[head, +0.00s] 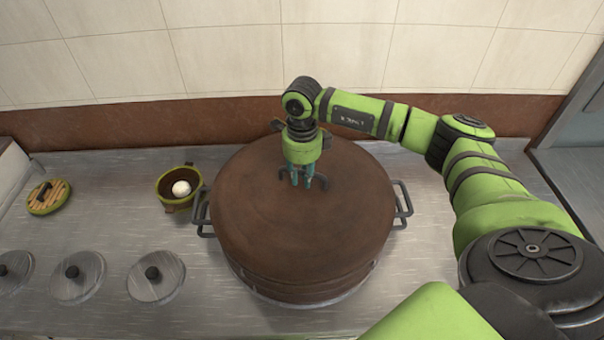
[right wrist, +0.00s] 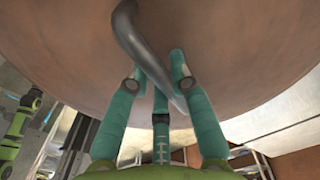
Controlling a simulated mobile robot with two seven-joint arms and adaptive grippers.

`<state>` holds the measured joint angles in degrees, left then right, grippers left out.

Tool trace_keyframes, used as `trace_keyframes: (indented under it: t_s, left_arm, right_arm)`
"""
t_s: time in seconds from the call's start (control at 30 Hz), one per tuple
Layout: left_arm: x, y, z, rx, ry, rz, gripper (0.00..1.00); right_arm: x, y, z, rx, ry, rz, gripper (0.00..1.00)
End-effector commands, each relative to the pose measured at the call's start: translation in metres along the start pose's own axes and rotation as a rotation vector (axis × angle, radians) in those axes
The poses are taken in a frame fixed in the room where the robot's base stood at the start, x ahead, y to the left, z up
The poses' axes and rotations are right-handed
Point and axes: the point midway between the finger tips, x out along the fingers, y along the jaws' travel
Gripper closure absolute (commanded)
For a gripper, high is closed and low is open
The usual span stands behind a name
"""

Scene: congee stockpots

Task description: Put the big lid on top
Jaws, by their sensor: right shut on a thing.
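The big brown round lid (head: 290,230) covers the top of a large stockpot, whose grey side handles (head: 403,205) stick out left and right. The lid looks level and roughly centred over the pot. I cannot tell whether it touches the rim all round. My right gripper (head: 304,181) is over the far half of the lid, shut on its grey curved handle. In the right wrist view, the teal fingers (right wrist: 160,85) straddle the handle (right wrist: 140,45), with the brown lid filling the picture beyond. My left gripper is not in the head view.
A small green-rimmed pot (head: 171,203) holding a white round thing stands left of the stockpot. A tiled wall (head: 230,60) rises behind.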

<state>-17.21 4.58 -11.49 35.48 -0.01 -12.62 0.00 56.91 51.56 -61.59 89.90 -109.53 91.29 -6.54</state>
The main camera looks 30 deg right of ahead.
Motion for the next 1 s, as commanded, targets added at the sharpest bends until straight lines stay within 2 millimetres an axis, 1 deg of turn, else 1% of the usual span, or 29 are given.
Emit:
trace_keyframes:
  t_s: [0.5, 0.53, 0.83, 1.0]
  left_arm:
    - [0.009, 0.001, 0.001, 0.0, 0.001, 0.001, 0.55]
    - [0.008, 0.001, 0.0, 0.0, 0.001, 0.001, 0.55]
    - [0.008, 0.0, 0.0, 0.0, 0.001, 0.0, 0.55]
    - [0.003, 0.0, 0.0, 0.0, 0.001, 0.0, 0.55]
  right_arm:
    - [0.009, -0.001, 0.001, 0.0, -0.003, -0.001, 1.0]
    - [0.008, -0.001, 0.001, 0.0, -0.003, -0.002, 0.69]
    - [0.011, 0.001, -0.001, 0.0, 0.003, 0.001, 0.69]
    - [0.004, 0.0, 0.0, 0.0, 0.001, 0.001, 0.69]
